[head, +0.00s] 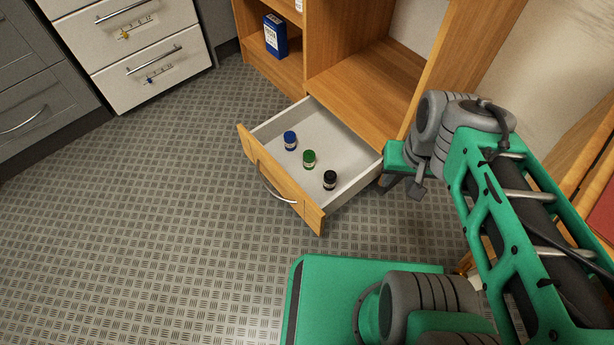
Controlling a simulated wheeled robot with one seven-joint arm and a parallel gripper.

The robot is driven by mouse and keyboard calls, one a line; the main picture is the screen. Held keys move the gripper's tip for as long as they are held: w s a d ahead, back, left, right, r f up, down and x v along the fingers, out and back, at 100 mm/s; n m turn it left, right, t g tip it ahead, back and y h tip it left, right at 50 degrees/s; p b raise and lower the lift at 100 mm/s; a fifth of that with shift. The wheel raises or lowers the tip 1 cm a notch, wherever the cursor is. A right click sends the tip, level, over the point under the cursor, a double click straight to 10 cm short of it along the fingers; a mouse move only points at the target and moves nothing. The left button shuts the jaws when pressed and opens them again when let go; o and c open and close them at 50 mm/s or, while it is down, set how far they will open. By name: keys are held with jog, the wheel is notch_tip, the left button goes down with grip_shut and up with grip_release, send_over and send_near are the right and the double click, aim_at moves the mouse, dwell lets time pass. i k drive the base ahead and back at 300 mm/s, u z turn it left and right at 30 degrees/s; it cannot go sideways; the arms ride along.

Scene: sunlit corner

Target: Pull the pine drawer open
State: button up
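The pine drawer (284,186) stands pulled well out of the light wood cabinet, low over the floor. Its front has a curved silver handle (278,193). Inside on the pale drawer bottom stand a blue jar (290,140), a green jar (309,159) and a black-lidded jar (330,180). My gripper (401,186) is just right of the drawer's right side, apart from the handle. Its fingers are small and dark, partly hidden by the wrist, and I cannot tell whether they are open or shut.
The cabinet's open shelf (368,85) lies above and behind the drawer. A blue box (275,36) stands in the cabinet's left bay. White drawers (150,72) and a grey cabinet (30,100) are at the left. The patterned floor (150,220) before the drawer is clear.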

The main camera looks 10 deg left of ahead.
aim_at(336, 148)
jog(key=z, duration=0.1)
jog(key=k, duration=1.25)
jog(key=u, duration=1.55)
jog(key=i, duration=1)
jog(key=u, duration=0.05)
